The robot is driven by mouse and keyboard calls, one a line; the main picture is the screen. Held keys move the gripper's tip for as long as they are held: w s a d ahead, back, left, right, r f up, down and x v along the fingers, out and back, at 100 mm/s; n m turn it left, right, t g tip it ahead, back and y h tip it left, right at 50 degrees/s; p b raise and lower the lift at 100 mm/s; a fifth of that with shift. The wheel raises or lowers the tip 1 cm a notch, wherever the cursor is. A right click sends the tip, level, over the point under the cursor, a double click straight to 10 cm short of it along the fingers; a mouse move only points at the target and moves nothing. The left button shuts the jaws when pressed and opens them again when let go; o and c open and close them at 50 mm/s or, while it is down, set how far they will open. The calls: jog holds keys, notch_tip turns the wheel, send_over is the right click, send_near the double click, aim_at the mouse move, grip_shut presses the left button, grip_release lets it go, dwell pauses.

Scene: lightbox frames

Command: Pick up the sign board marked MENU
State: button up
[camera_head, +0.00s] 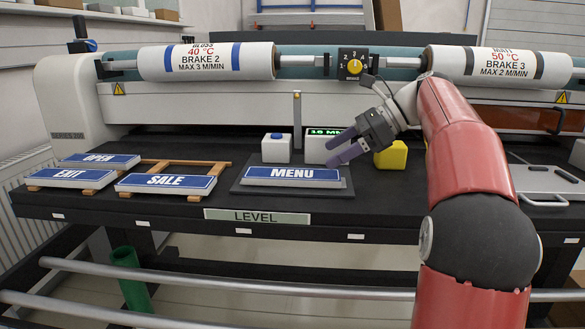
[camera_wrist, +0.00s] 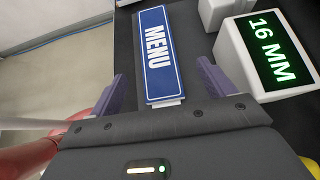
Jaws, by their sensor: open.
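The MENU sign board (camera_head: 292,175) is a blue panel with a white border and white letters. It lies on a dark raised pad (camera_head: 340,191) at the middle of the black table. My gripper (camera_head: 346,148) is open and empty, above and to the right of the sign in the head view. In the wrist view the MENU sign (camera_wrist: 159,53) runs away from my gripper (camera_wrist: 162,88). Its near end lies between the two purple fingers in the picture, without visible contact.
A white box with a blue button (camera_head: 276,149) and a white display box reading 16 MM (camera_wrist: 270,50) stand behind the sign. A yellow block (camera_head: 391,156) is right of my gripper. OPEN (camera_head: 99,160), EXIT (camera_head: 69,177) and SALE (camera_head: 166,183) signs lie left on wooden supports. Large rollers run behind.

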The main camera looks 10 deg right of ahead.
aim_at(292, 173)
jog(key=b+x, duration=0.2)
jog(key=x, duration=0.5)
jog(key=shift+a+f, duration=0.1)
jog(key=shift+a, duration=0.25)
jog(key=shift+w+a+f, duration=0.2)
jog(key=shift+a, duration=0.25)
jog(key=c, duration=1.2)
jog(key=shift+s, duration=0.1)
jog(key=shift+r, duration=0.2)
